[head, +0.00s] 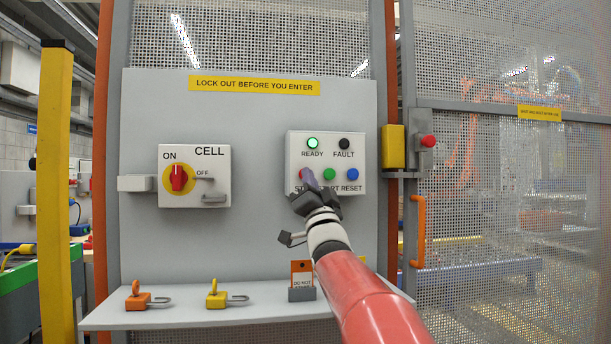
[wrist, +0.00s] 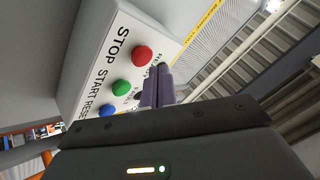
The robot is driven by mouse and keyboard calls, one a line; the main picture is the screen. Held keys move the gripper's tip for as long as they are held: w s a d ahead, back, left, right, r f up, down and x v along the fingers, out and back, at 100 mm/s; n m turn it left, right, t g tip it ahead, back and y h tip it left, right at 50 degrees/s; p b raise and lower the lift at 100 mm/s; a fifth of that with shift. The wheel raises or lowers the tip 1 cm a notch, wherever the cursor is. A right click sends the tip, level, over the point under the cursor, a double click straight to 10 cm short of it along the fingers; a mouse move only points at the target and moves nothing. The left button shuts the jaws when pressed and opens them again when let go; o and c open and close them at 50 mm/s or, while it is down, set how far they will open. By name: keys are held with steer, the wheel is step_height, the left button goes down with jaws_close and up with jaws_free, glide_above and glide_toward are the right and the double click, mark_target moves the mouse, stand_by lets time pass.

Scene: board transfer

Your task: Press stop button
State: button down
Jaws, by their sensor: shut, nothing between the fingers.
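The READY lamp (head: 312,142) is lit green and the FAULT lamp (head: 344,143) is dark. A CELL switch (head: 180,178) is to the left. Orange (head: 140,298) and yellow (head: 217,297) padlocks and a tag holder (head: 302,292) are on the shelf below.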

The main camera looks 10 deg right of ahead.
steer(key=shift+w, duration=0.15)
stand_by(0.7)
steer(key=shift+w, duration=0.25)
steer(key=shift+w+p, duration=0.3)
steer(key=shift+w, duration=0.15)
stand_by(0.5)
steer(key=shift+s, duration=0.1)
steer(key=shift+s+b, duration=0.75)
steer(key=shift+b, duration=0.15)
